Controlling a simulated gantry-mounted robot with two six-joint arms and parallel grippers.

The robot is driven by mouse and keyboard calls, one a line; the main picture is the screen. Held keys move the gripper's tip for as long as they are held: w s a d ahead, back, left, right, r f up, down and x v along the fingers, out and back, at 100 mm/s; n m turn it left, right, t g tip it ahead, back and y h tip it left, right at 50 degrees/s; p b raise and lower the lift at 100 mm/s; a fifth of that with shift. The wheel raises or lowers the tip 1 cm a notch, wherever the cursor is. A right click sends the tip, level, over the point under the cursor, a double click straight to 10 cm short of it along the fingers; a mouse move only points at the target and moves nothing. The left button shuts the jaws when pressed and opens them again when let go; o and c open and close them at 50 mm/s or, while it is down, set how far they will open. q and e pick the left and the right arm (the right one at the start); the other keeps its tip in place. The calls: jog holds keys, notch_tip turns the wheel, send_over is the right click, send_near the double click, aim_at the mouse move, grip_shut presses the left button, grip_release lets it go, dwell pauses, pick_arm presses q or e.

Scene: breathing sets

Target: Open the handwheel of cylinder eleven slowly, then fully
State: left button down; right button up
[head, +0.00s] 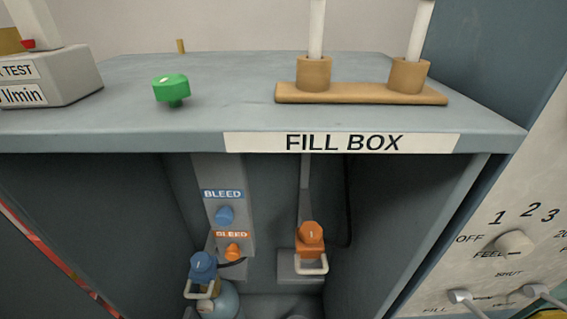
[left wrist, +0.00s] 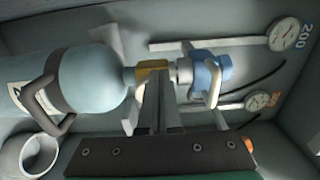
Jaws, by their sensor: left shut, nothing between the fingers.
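A pale blue cylinder (left wrist: 90,75) lies across the left of the left wrist view; its top (head: 222,303) shows low in the head view. Its marking is cut off, so I cannot tell its number. A brass valve (left wrist: 152,76) is on its neck, with a blue knobbed fitting (left wrist: 212,72) and pale yoke beside it. The blue fitting (head: 203,266) also shows in the head view. My left gripper (left wrist: 160,85) is shut and empty, its fingertips close by the brass valve; contact is unclear. I cannot make out the cylinder's handwheel clearly. My right gripper is not in view.
Inside the fill box (head: 180,141) are blue (head: 224,215) and orange (head: 232,252) bleed knobs and an orange fitting (head: 309,238). Gauges (left wrist: 284,35) are behind the valve. The box's side walls and top edge bound the space. A control panel (head: 480,270) stands right.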

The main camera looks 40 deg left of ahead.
pick_arm(q)
jog(key=shift+w+a, duration=0.4)
jog(key=shift+w+d+f+p, duration=0.2)
jog(key=shift+d+p, duration=0.1)
jog(key=shift+p, duration=0.15)
dwell(0.5)
jog(key=shift+f, duration=0.15)
jog(key=shift+f, duration=1.1)
jog(key=shift+f+b, duration=0.15)
jog(key=shift+b, duration=0.15)
